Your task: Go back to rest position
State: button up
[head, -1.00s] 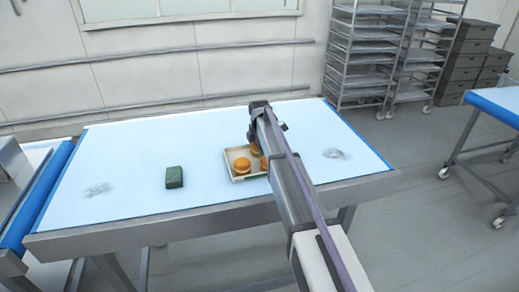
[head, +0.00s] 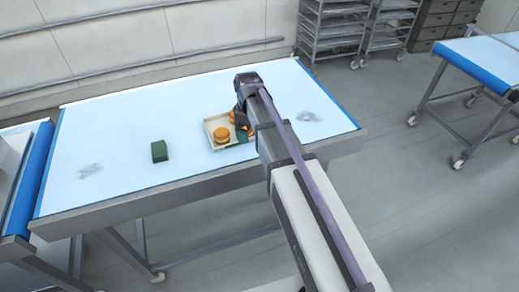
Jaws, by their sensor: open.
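My gripper (head: 241,116) is at the end of my arm, over the right part of a shallow light tray (head: 211,139) on the table (head: 120,150). It is open, though my wrist and arm partly cover its fingers. The tray holds orange-brown filled rounds. One round (head: 221,134) lies clear in view at the left of the tray. Another (head: 233,117) is partly hidden beside my gripper. A bit of green shows in the tray near my arm. I cannot tell whether the gripper touches anything in the tray.
A dark green block (head: 159,151) stands on the table left of the tray. Grey smudges mark the light blue top on both sides. A second table (head: 490,60) stands at right, and wheeled racks (head: 330,30) stand behind. Floor is clear between the tables.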

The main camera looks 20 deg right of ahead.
jog(key=s+m, duration=0.9)
jog(key=s, duration=0.9)
jog(key=shift+m, duration=0.4)
notch_tip(320, 180, down, 11)
jog(key=b, duration=1)
jog(key=shift+b, duration=0.4)
